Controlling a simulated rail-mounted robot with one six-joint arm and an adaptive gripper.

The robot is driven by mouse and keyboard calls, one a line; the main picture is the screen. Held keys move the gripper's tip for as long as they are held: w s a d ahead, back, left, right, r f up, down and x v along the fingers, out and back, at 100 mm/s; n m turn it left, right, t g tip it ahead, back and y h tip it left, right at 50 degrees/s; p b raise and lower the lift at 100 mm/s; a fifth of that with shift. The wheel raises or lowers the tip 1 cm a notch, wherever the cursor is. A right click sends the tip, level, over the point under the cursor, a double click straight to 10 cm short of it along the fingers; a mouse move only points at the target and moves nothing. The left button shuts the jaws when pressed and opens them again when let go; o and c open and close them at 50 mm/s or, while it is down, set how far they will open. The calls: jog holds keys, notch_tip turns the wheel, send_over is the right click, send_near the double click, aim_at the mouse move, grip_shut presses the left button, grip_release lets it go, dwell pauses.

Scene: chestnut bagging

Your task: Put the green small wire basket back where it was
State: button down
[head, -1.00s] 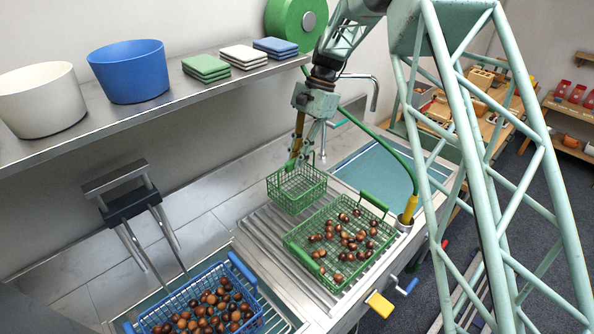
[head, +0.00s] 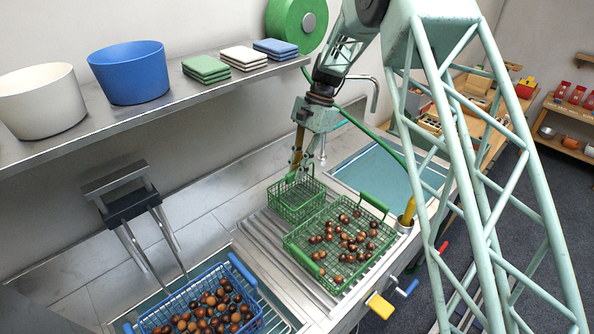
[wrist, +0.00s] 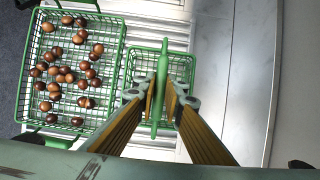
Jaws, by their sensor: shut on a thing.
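The green small wire basket (head: 290,212) is upright and empty at the drainboard, behind the large green basket. My gripper (head: 292,178) is above it, shut on its green handle. In the wrist view the handle (wrist: 162,85) stands between the two fingers of my gripper (wrist: 162,102), with the small basket (wrist: 142,68) below. Whether the basket's bottom touches the drainboard I cannot tell.
The large green basket (head: 289,240) with several chestnuts stands close in front of the small one. A blue basket (head: 262,322) with chestnuts sits in the sink at front left. A teal basin (head: 365,168) lies at right, and ribbed drainboard (head: 262,240) is bare at left.

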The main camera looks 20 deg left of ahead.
jog(key=shift+f, duration=0.1)
dwell(0.3)
jog(key=c, duration=2.7)
grip_release()
jog(key=shift+v, duration=6.15)
